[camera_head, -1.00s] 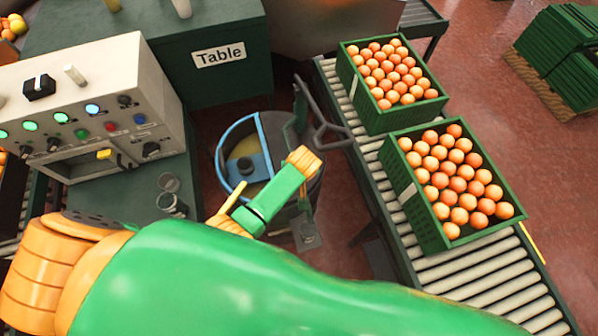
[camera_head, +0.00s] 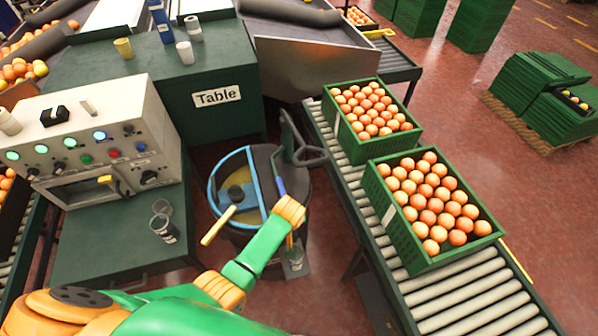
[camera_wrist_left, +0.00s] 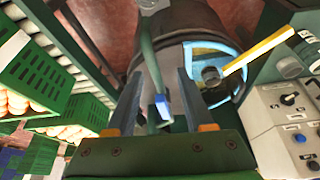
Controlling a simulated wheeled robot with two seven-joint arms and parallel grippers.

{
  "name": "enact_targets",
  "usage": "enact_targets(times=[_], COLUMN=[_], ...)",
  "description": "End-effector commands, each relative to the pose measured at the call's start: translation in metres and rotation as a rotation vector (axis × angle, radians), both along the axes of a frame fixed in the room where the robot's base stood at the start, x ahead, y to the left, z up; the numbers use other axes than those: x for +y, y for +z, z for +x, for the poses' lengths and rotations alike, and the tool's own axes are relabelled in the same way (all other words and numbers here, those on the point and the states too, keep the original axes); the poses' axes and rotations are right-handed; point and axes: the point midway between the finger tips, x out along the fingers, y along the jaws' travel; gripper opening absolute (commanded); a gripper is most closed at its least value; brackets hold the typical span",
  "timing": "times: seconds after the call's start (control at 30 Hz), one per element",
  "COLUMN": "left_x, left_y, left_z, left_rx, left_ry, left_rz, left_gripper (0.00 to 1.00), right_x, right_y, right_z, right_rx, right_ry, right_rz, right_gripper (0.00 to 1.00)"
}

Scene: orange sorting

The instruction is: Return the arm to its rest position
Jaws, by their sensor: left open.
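My green and orange left arm (camera_head: 258,246) comes in from the lower left in the head view and reaches up toward the round bin (camera_head: 292,158) with a blue rim. Nothing is seen clamped. My right gripper is not in view.
Two green crates of oranges (camera_head: 392,212) stand on the roller conveyor (camera_head: 480,300) at the right. A control box (camera_head: 95,135) and metal cups (camera_head: 163,228) are at the left. A yellow-handled tool (camera_head: 218,226) lies across the bin's rim. A green table (camera_head: 225,125) is behind.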

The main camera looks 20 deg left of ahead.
Motion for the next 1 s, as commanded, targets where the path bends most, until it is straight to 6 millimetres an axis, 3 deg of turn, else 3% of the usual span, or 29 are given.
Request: enact_targets(times=[0.07,0.17,0.33,0.6,0.9,1.0], left_x=[0.000,0.004,0.017,0.027,0.028,0.027], left_y=[0.000,-0.001,0.009,0.043,0.083,0.051], left_z=[-0.001,-0.019,-0.075,-0.140,-0.189,-0.184], left_rx=[0.002,0.018,0.061,0.086,0.090,0.108], left_ry=[-0.002,-0.039,-0.187,-0.415,-0.633,-0.629], left_rz=[-0.001,-0.008,-0.015,-0.002,0.020,0.016], left_gripper=[0.53,0.53,0.53,0.53,0.53,0.53], right_x=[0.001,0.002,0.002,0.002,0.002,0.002], right_y=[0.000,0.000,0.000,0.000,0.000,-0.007], right_z=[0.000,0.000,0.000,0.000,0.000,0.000], right_rx=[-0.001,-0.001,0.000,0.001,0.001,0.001], right_ry=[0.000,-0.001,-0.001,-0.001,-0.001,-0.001], right_rz=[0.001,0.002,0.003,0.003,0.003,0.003], right_gripper=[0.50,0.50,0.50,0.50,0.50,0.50])
